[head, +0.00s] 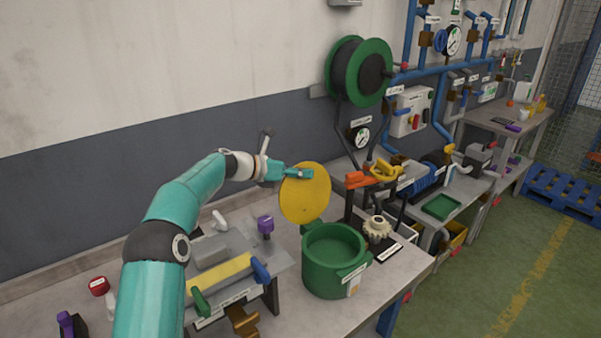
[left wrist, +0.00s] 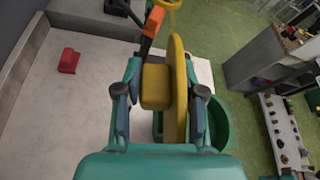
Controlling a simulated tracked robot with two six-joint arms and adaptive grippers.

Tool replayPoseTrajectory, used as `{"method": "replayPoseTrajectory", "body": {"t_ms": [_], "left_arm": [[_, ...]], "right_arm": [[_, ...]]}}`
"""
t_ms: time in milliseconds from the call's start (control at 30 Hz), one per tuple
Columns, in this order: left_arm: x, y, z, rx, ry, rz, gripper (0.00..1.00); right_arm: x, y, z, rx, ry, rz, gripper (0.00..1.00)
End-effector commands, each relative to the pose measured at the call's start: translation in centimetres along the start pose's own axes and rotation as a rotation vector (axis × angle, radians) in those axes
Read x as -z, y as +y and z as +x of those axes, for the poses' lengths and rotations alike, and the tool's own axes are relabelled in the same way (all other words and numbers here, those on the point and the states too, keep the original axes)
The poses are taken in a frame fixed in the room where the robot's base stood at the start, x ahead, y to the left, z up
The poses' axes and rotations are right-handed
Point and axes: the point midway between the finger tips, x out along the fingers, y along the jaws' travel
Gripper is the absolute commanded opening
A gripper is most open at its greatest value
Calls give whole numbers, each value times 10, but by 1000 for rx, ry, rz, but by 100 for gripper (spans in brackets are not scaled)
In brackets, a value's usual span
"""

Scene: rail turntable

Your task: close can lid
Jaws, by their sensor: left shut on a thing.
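The yellow round can lid (head: 305,200) stands nearly upright at the back edge of the green can (head: 333,272), with a green hinge piece between them. The can's mouth is open. My left gripper (head: 301,173) is at the lid's upper edge, shut on the lid. In the left wrist view, the fingers (left wrist: 160,92) are on either side of the lid's edge and a yellow block (left wrist: 155,86) on it. The can also shows partly behind the right finger in that view (left wrist: 218,125). My right gripper is not in view.
A cream gear (head: 377,229) on a dark base stands right of the can. An orange-handled fixture (head: 358,181) rises behind it. A grey fixture with a yellow bar (head: 220,277) and a purple knob (head: 265,225) are to the left. The bench front is near the can.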

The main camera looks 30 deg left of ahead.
Motion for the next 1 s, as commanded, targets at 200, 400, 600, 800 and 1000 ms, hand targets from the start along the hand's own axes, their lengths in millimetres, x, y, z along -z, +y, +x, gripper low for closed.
{"method": "replayPoseTrajectory", "body": {"t_ms": [200,400,600,800,1000], "left_arm": [[0,1,1,-10,-2,2,0],[0,0,-1,-19,-2,22,0],[0,-3,-2,-29,-2,45,0],[1,-12,-1,-50,-2,100,0],[3,-32,0,-94,-2,216,0]], "right_arm": [[0,0,0,0,0,0,0],[0,2,5,0,0,0,0],[0,3,8,0,0,0,0],[0,7,18,0,0,0,0],[0,14,38,0,0,0,0]]}}
